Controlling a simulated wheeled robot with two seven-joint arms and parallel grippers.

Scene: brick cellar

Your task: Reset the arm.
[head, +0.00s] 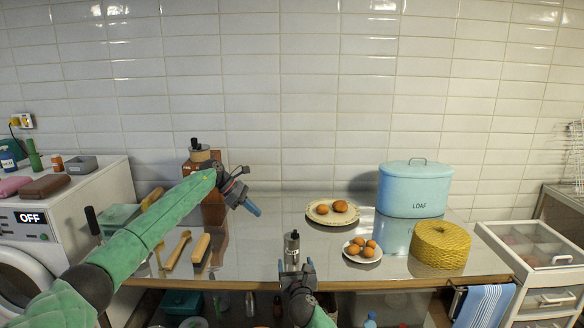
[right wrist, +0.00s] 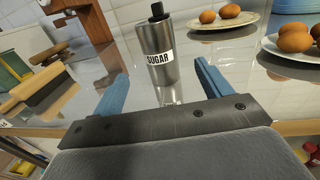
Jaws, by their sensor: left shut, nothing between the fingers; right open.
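My left arm comes in from the left in the head view, in a green sleeve. Its gripper (head: 252,208) is raised over the counter, with its blue fingers shut and empty, pointing down to the right. My right gripper (head: 296,268) is low at the counter's front edge, open. In the right wrist view its two blue fingers (right wrist: 160,90) are spread apart. A metal sugar shaker (head: 292,250) with a black top stands upright just beyond the right gripper. In the right wrist view the shaker (right wrist: 160,62), labelled SUGAR, shows between the fingers, with nothing gripped.
A plate with eggs (head: 318,217), a smaller plate of eggs (head: 350,255), a blue LOAF tin (head: 410,190) and a yellow woven container (head: 440,246) stand right. Brushes (head: 201,249) lie left, near a wooden grinder (head: 208,190). The counter between the shaker and the wall is clear.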

